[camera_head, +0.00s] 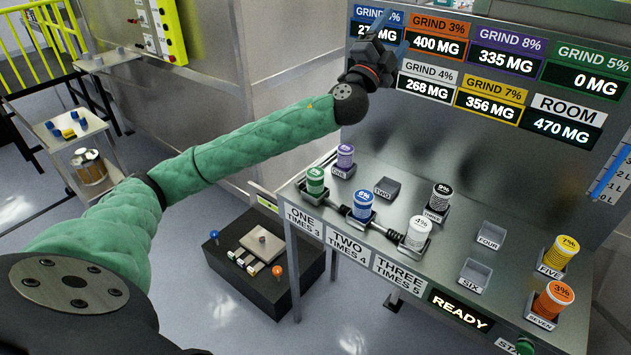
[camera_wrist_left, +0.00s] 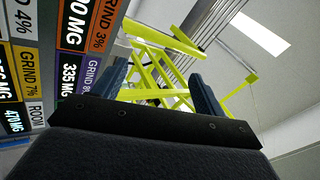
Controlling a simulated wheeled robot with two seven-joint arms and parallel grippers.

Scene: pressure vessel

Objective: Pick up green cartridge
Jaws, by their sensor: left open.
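The green cartridge (camera_head: 315,183) stands upright in the front-left holder of the metal bench, above the ONE TIMES 3 label. The green cartridge does not show in that view. My right gripper is not in view.
A purple cartridge (camera_head: 345,158) stands just behind the green one, and a blue cartridge (camera_head: 363,207) stands to its right. White (camera_head: 419,234), black (camera_head: 440,197), yellow (camera_head: 559,252) and orange (camera_head: 552,299) cartridges stand farther right. Slots FOUR (camera_head: 490,236) and SIX (camera_head: 475,276) are empty.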

